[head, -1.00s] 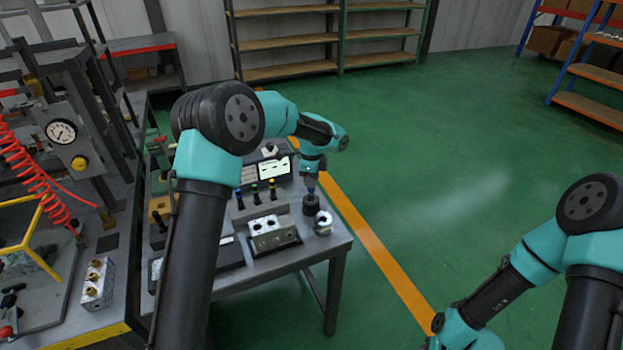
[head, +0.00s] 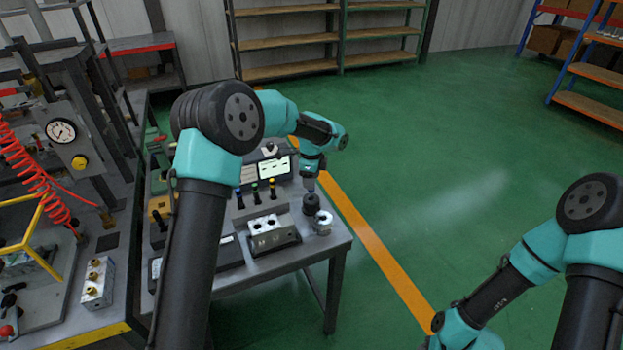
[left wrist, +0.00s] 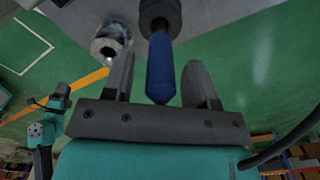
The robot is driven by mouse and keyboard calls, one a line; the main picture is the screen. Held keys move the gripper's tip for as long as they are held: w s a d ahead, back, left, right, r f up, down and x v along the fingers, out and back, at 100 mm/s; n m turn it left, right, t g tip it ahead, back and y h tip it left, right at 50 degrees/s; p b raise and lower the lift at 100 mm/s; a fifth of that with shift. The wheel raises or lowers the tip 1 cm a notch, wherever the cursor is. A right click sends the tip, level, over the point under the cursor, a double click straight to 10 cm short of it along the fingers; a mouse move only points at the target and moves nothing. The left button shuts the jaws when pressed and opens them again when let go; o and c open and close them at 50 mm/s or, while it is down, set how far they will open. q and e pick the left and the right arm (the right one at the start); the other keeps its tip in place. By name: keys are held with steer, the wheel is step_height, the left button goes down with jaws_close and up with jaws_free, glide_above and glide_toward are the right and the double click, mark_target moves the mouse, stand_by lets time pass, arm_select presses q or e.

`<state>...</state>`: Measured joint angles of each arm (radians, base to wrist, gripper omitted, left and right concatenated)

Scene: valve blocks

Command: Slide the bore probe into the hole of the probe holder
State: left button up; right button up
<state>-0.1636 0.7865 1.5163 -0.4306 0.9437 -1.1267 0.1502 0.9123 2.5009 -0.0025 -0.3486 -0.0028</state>
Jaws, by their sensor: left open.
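The bore probe has a blue handle (left wrist: 161,70), which shows in the left wrist view between the two fingers of my left gripper (left wrist: 165,85). Those fingers stand apart, with a gap on both sides of the handle. The handle's other end meets a dark round body (left wrist: 160,14), seemingly the probe holder; how deep the probe sits is hidden. In the head view the dark holder (head: 311,205) stands near the table's right edge, with my left gripper (head: 311,184) right above it. My right gripper is out of view; only part of its arm shows at lower right.
A silver ring-shaped part (head: 323,222) stands close beside the holder. A metal block with two holes (head: 265,229) and a row of blue, green and yellow-topped pins (head: 256,191) lie to its left. A screen (head: 273,168) stands behind. Green floor is free at right.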

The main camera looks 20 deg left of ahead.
arm_select(q)
step_height(320, 180, up, 12)
stand_by(0.5)
steer(key=shift+f, duration=0.1)
